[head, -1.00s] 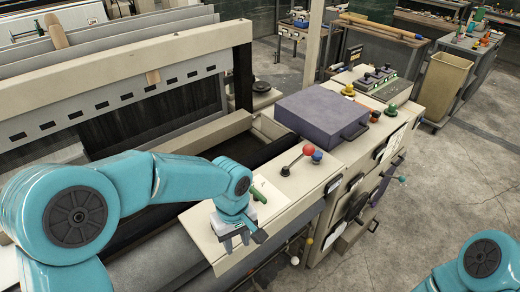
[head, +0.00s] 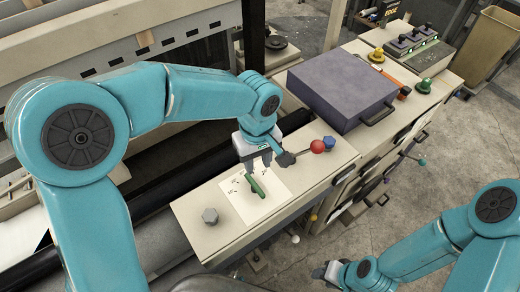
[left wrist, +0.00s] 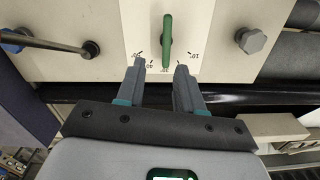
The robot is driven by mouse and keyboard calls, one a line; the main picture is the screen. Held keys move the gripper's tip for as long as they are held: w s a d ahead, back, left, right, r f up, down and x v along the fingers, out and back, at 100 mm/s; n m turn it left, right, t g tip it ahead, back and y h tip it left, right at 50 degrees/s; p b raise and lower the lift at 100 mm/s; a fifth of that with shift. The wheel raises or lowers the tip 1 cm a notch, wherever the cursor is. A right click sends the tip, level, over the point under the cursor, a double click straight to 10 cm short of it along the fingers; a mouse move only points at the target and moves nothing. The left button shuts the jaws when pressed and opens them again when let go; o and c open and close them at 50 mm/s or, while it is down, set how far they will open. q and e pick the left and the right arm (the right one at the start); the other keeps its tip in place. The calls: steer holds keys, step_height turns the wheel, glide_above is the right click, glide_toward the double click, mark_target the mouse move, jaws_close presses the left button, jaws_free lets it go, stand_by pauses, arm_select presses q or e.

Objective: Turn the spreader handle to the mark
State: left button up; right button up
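The green spreader handle (head: 258,188) stands on a white card (head: 268,205) with printed tick marks and numbers, on top of the beige machine box. In the left wrist view the handle (left wrist: 167,42) lies nearly along the picture's vertical, its lower end near the middle of the scale on the card (left wrist: 203,20). My left gripper (head: 259,166) is open just behind the handle. In the left wrist view its fingertips (left wrist: 160,68) are spread with nothing between them, the handle just beyond the gap. My right gripper (head: 331,272) is low at the bottom; its fingers are unclear.
A grey hex knob (head: 210,216) sits left of the card. A lever with a red ball (head: 317,146) and a blue knob (head: 329,142) stand to the right, close to my left gripper. A purple box (head: 342,85) stands behind them.

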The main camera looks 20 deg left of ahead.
mark_target(255, 183)
arm_select(q)
steer(key=f+b, duration=0.2)
steer(key=f, duration=0.1)
steer(key=f+b, duration=0.1)
steer(key=shift+s+f, duration=0.25)
steer(key=shift+f, duration=0.15)
steer(key=shift+s+a+f+b, duration=0.25)
steer(key=shift+s+f+b, duration=0.1)
steer(key=shift+f+b, duration=0.25)
steer(key=shift+s+a+f+b, duration=0.2)
steer(key=shift+s+f+b, duration=0.15)
steer(key=shift+f+b, duration=0.25)
steer(key=shift+w+f, duration=0.1)
steer(key=shift+f, duration=0.1)
steer(key=shift+w+d+f, duration=0.15)
steer(key=shift+w+d, duration=0.2)
steer(key=shift+w, duration=0.25)
steer(key=shift+s+a, duration=0.15)
steer(key=shift+s, duration=0.05)
steer(key=shift+w+d, duration=0.2)
steer(key=shift+w, duration=0.15)
steer(key=c, duration=0.3)
steer(key=shift+s+a, duration=0.15)
jaws_close()
steer(key=shift+s+a, duration=0.1)
steer(key=shift+a, duration=0.05)
steer(key=shift+w+d, duration=0.2)
